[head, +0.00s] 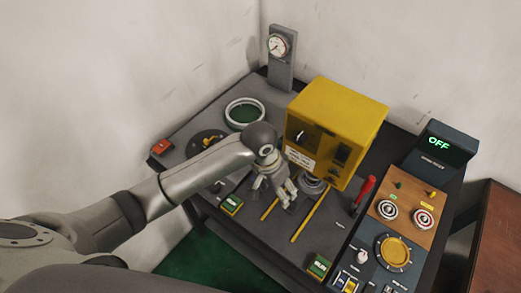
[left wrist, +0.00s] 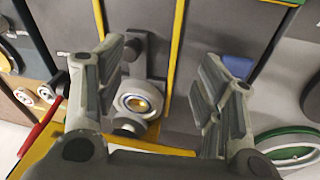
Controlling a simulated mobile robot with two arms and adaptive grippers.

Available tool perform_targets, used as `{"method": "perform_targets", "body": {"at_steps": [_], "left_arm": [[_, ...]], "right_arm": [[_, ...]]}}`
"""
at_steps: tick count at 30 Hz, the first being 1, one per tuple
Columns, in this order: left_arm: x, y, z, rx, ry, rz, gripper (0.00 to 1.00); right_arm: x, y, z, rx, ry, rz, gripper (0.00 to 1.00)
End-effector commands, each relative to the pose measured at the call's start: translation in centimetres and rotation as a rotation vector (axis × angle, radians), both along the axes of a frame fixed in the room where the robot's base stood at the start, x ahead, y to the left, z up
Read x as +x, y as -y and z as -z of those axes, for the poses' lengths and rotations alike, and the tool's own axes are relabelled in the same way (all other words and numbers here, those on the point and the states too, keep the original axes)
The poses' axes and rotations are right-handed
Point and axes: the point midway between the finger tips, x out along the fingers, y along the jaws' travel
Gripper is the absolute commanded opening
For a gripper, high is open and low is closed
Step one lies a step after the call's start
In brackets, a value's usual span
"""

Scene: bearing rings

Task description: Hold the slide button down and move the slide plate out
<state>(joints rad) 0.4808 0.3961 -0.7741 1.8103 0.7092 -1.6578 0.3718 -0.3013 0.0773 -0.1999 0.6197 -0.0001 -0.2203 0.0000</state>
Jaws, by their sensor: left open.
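My left gripper (head: 283,201) is open, pointing down in front of the yellow press; its two fingers stand wide apart in the left wrist view (left wrist: 170,65). Between and beyond them is a grey round holder (left wrist: 138,102) with a gold centre, on a narrow grey plate (left wrist: 136,62) that looks like the slide plate. The holder also shows under the press (head: 312,184). I see no finger touching it. Two green-topped buttons, one left (head: 231,205) and one front right (head: 319,266), sit on the bench edge; their labels are unreadable. My right gripper is not in view.
Yellow rails (head: 309,219) run along the bench. The yellow press (head: 345,115) stands behind my gripper. A red lever (head: 364,192) and a control panel (head: 412,206) are at right. A green-centred ring (head: 245,113) and red button (head: 161,147) are at left.

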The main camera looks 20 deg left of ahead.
Motion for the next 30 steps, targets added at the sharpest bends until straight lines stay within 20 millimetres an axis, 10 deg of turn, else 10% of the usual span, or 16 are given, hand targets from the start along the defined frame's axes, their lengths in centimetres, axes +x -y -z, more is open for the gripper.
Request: {"method": "perform_targets", "body": {"at_steps": [17, 30], "left_arm": [[6.9, -6.8, -5.1, 0.194, -0.090, -0.139, 0.62], [6.9, -6.8, 0.8, 0.196, -0.093, -0.140, 0.62]], "right_arm": [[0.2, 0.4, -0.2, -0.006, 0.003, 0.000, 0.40], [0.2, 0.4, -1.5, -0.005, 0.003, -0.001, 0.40]]}}
